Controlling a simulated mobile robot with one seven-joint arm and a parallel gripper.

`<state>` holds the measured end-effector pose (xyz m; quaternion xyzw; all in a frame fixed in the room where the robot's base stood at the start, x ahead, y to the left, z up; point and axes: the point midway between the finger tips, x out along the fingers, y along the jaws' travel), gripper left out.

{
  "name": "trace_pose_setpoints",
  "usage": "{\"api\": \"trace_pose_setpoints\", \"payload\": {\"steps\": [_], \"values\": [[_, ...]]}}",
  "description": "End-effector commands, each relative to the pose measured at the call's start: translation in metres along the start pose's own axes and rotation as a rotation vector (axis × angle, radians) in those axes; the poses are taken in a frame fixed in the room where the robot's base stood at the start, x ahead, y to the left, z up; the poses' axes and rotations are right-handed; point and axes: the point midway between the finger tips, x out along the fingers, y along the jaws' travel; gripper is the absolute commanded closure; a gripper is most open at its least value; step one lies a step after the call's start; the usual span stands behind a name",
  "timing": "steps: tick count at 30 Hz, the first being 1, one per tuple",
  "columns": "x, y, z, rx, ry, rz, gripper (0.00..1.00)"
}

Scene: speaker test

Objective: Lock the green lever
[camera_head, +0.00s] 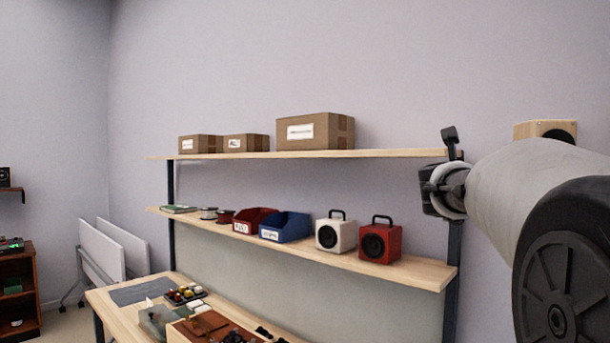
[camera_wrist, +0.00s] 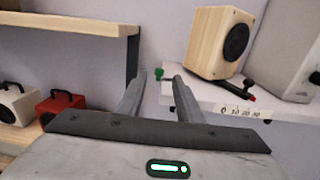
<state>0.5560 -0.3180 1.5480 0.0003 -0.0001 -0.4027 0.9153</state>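A small green knob, likely the green lever (camera_wrist: 158,73), shows in the wrist view at the left end of a white shelf (camera_wrist: 205,92). It appears between my gripper's (camera_wrist: 159,76) two grey fingertips and beyond them. My gripper is open, its fingers apart with nothing visibly held. I cannot tell whether a finger touches the knob, or how the lever is turned. In the head view my gripper (camera_head: 443,188) is at the right, by the end of the wall shelves, and the lever is hidden there.
A wooden speaker (camera_wrist: 218,42) stands on the white shelf, beside a black lever with a red end (camera_wrist: 240,91) and a pale box (camera_wrist: 290,50). A wooden wall shelf (camera_wrist: 75,25) ends left of my fingers. Red (camera_head: 380,241) and white (camera_head: 335,233) speakers stand on the lower shelf.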

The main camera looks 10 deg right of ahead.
Motion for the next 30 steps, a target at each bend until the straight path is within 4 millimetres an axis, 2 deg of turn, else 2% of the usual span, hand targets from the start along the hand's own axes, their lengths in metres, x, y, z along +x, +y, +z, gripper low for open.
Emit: {"api": "trace_pose_setpoints", "payload": {"steps": [1, 6, 12, 17, 24, 26, 30], "values": [[0.013, -0.001, 0.001, -0.002, 0.002, -0.004, 0.67], [0.046, -0.001, 0.001, -0.002, 0.001, -0.002, 0.67], [0.071, -0.001, 0.001, -0.001, 0.001, -0.002, 0.67], [0.079, -0.001, 0.000, -0.001, 0.000, -0.001, 0.67], [0.079, 0.000, 0.000, -0.001, 0.000, 0.000, 0.67], [0.079, 0.000, 0.000, -0.001, 0.000, 0.000, 0.76], [0.079, 0.000, 0.000, 0.000, 0.000, 0.000, 0.99]]}}
